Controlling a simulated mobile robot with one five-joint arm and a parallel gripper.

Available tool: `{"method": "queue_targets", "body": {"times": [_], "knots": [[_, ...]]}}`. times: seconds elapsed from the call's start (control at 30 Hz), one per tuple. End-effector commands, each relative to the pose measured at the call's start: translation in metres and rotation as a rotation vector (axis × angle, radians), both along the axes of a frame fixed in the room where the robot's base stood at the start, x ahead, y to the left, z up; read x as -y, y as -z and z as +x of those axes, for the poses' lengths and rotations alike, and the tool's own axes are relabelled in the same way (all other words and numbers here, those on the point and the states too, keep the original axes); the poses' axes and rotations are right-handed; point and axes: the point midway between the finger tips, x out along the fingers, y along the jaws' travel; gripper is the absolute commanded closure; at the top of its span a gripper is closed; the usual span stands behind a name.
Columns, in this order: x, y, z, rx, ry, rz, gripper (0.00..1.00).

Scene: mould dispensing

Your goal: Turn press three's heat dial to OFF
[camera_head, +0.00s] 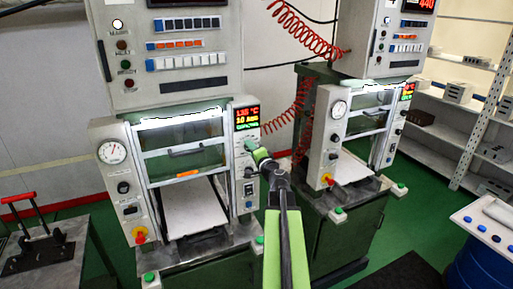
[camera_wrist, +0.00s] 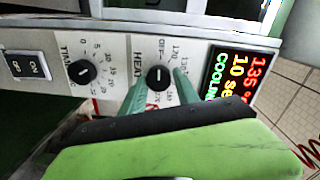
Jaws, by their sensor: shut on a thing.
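The heat dial (camera_wrist: 159,77) is a round black knob with a short pale mark, on a pale panel marked HEAT in the wrist view. The mark lies sideways in the picture, pointing away from the OFF label (camera_wrist: 162,43) above the dial. My gripper (camera_wrist: 158,86) is shut on the dial, with one green finger on each side. In the head view my gripper (camera_head: 255,151) reaches the right-hand panel of the left press (camera_head: 247,172) and hides the dial. The press display (camera_wrist: 238,78) reads 135 °C, 10 sec and COOLING.
A timer dial (camera_wrist: 82,72) and an ON/OFF switch (camera_wrist: 28,67) sit left of the heat dial in the wrist view. A second press (camera_head: 345,165) stands to the right. A table with a red-handled tool (camera_head: 35,240) is at the left.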

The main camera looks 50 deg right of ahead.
Motion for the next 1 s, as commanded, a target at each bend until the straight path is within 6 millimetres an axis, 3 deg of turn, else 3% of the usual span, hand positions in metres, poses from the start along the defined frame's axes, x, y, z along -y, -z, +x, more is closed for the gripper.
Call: {"method": "queue_targets", "body": {"times": [0.33, 0.9, 0.93, 1.0], "knots": [[0.0044, -0.0034, -0.0015, -0.050, 0.011, -0.137, 1.00], [0.0051, -0.0036, -0.0020, -0.063, 0.012, -0.166, 1.00], [0.0052, -0.0036, -0.0020, -0.063, 0.012, -0.166, 0.64], [0.0048, -0.0034, -0.0019, -0.063, 0.011, -0.166, 0.54]]}}
